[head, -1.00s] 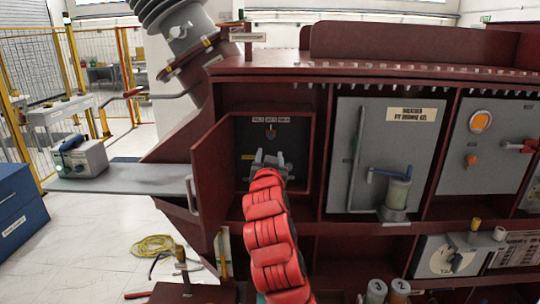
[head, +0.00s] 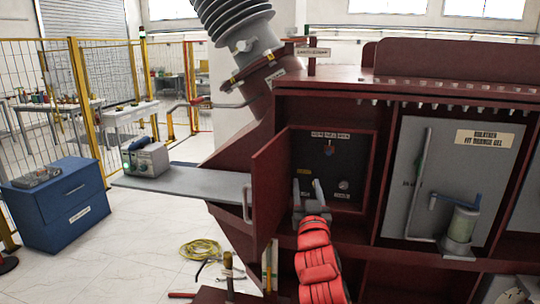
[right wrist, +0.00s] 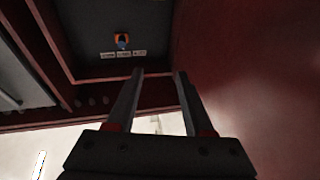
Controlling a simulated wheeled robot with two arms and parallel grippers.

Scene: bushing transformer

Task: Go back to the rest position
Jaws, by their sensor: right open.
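My right gripper (head: 308,192) is open and empty in front of the open compartment (head: 335,194) of the dark red transformer cabinet. Its two parallel fingers also show in the right wrist view (right wrist: 158,78), with nothing between them. Inside the compartment is a dark panel (head: 311,160) with a row of small labels and a small orange and blue knob (head: 328,151); the knob shows also in the right wrist view (right wrist: 122,40). The compartment's red door (head: 272,190) stands open to the left of my gripper. My left gripper is out of view.
A grey shelf (head: 205,184) sticks out left of the door and bears a grey device (head: 147,160). A blue cabinet (head: 62,205) stands at the left. A yellow coiled cable (head: 200,249) lies on the floor. A breather unit (head: 462,225) is at the right.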

